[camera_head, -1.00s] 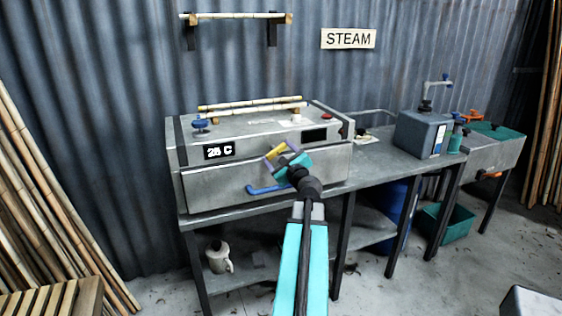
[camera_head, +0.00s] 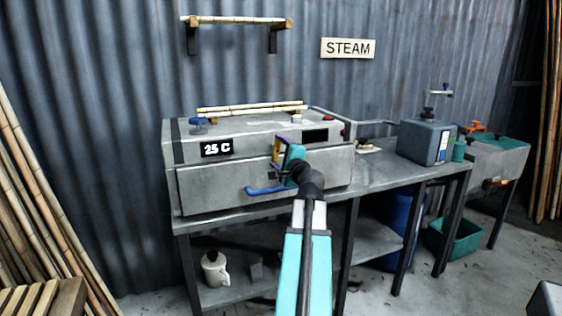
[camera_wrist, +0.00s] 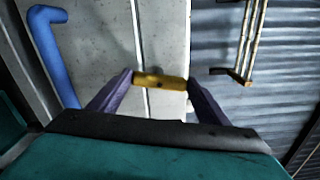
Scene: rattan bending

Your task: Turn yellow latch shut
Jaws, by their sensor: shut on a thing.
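The yellow latch (camera_head: 276,151) is on the front of the grey steam box (camera_head: 230,183), right of the middle. It stands close to upright in the head view. In the wrist view the yellow latch (camera_wrist: 160,81) lies between the two purple fingertips of my gripper (camera_wrist: 162,84), across the seam between two grey panels. My gripper (camera_head: 279,155) is shut on it, and the fingers partly hide it in the head view. The blue handle (camera_head: 265,190) is on the box front, lower left of the gripper; it also shows in the wrist view (camera_wrist: 52,50).
Bamboo poles (camera_head: 250,108) lie on the box. A display (camera_head: 216,148) reads 25 C. A grey-blue tank (camera_head: 423,142) stands on the bench to the right. A wooden slatted surface (camera_head: 45,300) is at the lower left. A white jug (camera_head: 215,268) stands on the lower shelf.

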